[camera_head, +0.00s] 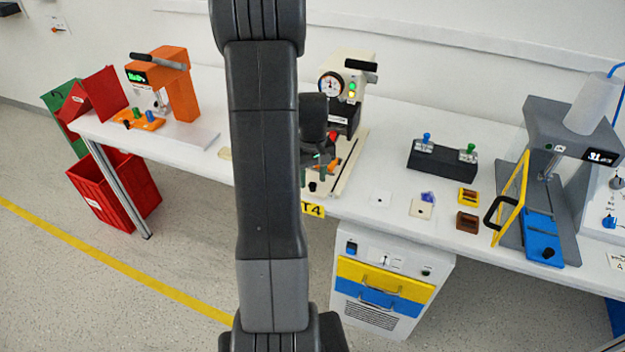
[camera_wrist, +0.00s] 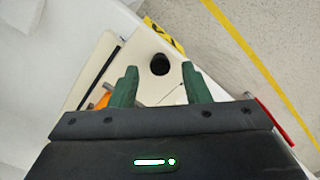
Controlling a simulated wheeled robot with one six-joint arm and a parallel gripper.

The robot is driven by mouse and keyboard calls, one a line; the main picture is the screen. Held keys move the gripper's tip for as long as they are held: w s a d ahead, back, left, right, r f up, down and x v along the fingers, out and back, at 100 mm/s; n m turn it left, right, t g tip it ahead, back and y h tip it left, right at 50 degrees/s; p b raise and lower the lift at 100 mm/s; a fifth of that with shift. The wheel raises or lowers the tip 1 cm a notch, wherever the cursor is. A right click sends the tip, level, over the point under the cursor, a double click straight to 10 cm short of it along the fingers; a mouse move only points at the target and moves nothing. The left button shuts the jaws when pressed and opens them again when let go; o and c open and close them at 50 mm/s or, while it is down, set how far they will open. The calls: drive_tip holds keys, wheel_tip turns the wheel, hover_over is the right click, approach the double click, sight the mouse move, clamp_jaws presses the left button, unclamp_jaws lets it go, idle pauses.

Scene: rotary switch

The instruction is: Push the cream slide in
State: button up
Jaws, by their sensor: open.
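The cream press (camera_head: 355,82) stands on the bench just right of my arm. Its cream slide (camera_head: 333,187) sticks out at the front, with a black knob (camera_head: 312,187) near its outer end. In the wrist view the cream slide (camera_wrist: 138,52) lies below my gripper, and its round black knob (camera_wrist: 160,64) appears between the green fingertips. My gripper (camera_head: 319,176) points down over the slide with its fingers apart; it also shows in the wrist view (camera_wrist: 159,72). Whether the fingers reach down to the knob's height I cannot tell. My arm hides part of the press.
An orange press (camera_head: 178,85) stands to the left. A black block with blue and green levers (camera_head: 442,160) and small pieces lie to the right, before a grey press (camera_head: 560,125). A drawer cabinet (camera_head: 390,285) stands below.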

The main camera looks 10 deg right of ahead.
drive_tip(key=shift+f, duration=0.9)
drive_tip(key=shift+c, duration=0.2)
clamp_jaws()
drive_tip(key=w+d, duration=0.1)
drive_tip(key=w, duration=0.1)
drive_tip(key=w+d, duration=0.3)
drive_tip(key=w, duration=0.2)
drive_tip(key=shift+d, duration=0.4)
drive_tip(key=shift+o, duration=0.2)
unclamp_jaws()
drive_tip(key=shift+r, duration=0.1)
wheel_tip(320, 180, up, 14)
